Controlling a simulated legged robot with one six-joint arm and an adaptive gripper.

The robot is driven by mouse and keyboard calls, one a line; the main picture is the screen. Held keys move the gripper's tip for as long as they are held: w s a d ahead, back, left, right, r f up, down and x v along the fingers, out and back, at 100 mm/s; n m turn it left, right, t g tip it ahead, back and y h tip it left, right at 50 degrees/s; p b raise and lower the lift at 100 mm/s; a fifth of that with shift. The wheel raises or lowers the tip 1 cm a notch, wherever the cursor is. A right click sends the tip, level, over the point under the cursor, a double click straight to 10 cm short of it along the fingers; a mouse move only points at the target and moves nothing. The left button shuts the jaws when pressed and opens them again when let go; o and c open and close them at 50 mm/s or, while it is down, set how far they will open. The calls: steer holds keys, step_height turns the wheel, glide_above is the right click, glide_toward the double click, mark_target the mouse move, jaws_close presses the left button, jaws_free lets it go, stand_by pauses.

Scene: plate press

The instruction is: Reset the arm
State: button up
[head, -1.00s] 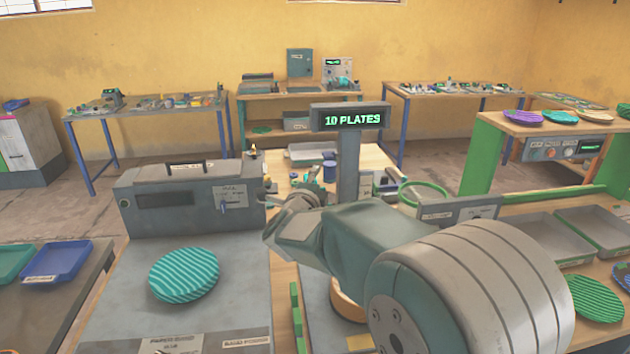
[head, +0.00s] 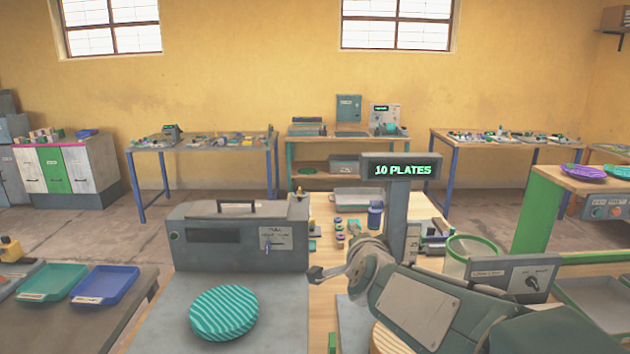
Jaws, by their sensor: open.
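My gripper (head: 318,274) is at the end of my arm, which reaches in from the lower right. It is open with nothing in it. It hangs near the right front corner of the grey press box (head: 240,234), above the edge of the grey work plate. The teal striped plate (head: 224,312) lies on that grey surface to the left of my gripper, apart from it. The sign reading "10 PLATES" (head: 402,170) stands on a post behind my arm. My arm hides part of the bench at the lower right.
Blue (head: 106,285) and teal (head: 50,281) trays lie on the left table. A green-sided shelf (head: 538,212) with purple plates stands at the right. Floor shows beyond the benches.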

steer(key=s+d+f+n+g, duration=0.2)
steer(key=s+f+n+g, duration=0.1)
steer(key=s, duration=0.7)
steer(key=s+d+f+n+g, duration=0.2)
steer(key=s+n, duration=0.3)
steer(key=s, duration=0.5)
steer(key=s+d+f+n+g, duration=0.2)
steer(key=s+f+n+g, duration=0.3)
steer(key=s, duration=0.4)
steer(key=shift+s+d, duration=0.25)
steer(key=shift+s, duration=0.15)
